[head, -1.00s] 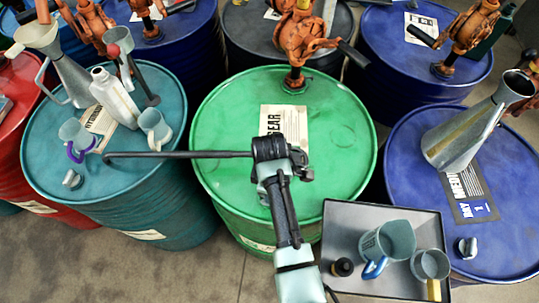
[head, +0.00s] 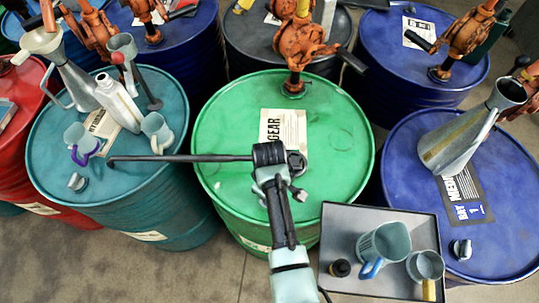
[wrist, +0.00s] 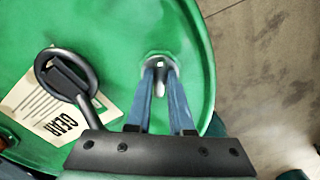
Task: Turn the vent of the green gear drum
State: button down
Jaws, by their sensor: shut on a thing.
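The green gear drum (head: 335,130) stands upright in the middle of the head view, with a paper GEAR label on its lid. Its vent, a small light metal fitting (wrist: 161,60), shows on the green lid near the rim in the wrist view. My gripper (wrist: 160,68) reaches down to the lid, and its two blue-grey fingers are shut on the vent, one on each side. The fingertips partly cover the vent, so its angle is hard to read. In the head view my arm hides the vent and the fingers.
An orange pump (head: 298,45) rises from the green drum's far side. A grey tray (head: 340,220) with jugs sits at the front right. A teal drum (head: 50,150) with loose jugs stands left, a blue drum (head: 400,180) with a funnel right.

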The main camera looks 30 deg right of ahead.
jog(key=m+p, duration=0.1)
jog(key=m, duration=0.5)
jog(key=shift+a+r+p, duration=0.1)
jog(key=shift+a+p, duration=0.05)
jog(key=shift+p, duration=0.15)
jog(key=m+p, duration=0.1)
jog(key=m, duration=0.5)
jog(key=shift+w, duration=0.1)
jog(key=shift+m, duration=0.3)
jog(key=c, duration=0.8)
grip_release()
notch_tip(320, 180, up, 13)
jog(key=b, duration=0.1)
